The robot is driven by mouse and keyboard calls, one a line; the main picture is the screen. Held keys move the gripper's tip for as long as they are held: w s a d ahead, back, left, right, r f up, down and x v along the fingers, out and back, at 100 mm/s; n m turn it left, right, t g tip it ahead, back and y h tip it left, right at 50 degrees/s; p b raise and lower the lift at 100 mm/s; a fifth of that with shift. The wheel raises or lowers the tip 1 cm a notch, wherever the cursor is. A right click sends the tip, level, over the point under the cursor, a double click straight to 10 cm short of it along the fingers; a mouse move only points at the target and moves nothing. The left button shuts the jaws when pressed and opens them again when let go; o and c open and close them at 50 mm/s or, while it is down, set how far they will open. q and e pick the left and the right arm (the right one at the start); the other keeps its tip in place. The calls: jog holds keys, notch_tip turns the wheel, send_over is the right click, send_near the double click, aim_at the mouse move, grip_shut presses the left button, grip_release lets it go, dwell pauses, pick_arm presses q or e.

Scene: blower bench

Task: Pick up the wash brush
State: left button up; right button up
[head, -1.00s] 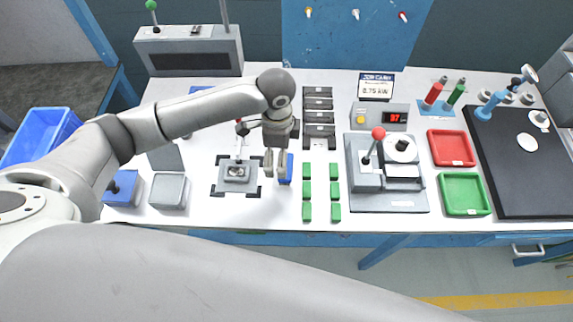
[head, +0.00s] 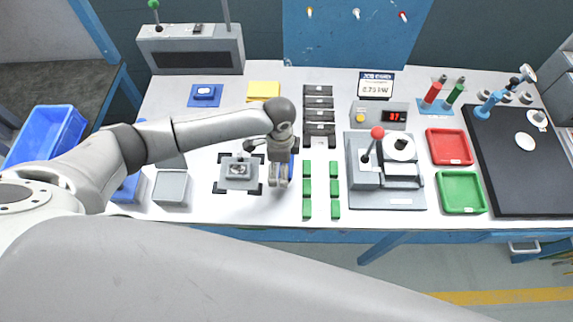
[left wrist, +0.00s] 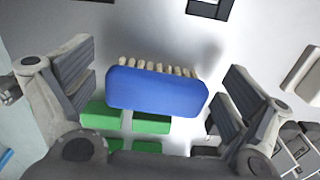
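The wash brush has a blue back and a row of pale bristles along one edge; it lies in the middle of the left wrist view (left wrist: 157,91). In the head view only a blue sliver of the brush (head: 291,166) shows beside my gripper, which hides the rest. My left gripper (head: 279,184) is over the brush on the white bench. In the left wrist view its two fingers (left wrist: 157,88) are spread wide, one on each side of the brush, with a gap at both ends. My right gripper is not in view.
Several green blocks (head: 307,186) lie in two columns just right of the brush. A grey fixture (head: 238,172) stands close on the left, and dark grey bins (head: 319,116) stand behind. A grey press with a red-knobbed lever (head: 386,188) is farther right.

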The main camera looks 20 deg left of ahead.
pick_arm(q)
jog(key=c, duration=0.8)
jog(key=shift+r, duration=0.1)
jog(key=shift+r+b, duration=0.3)
jog(key=shift+r, duration=0.15)
jog(key=s+d+r+b, duration=0.2)
jog(key=s+d+r, duration=0.5)
jog(key=s+r, duration=0.5)
jog(key=shift+s, duration=0.15)
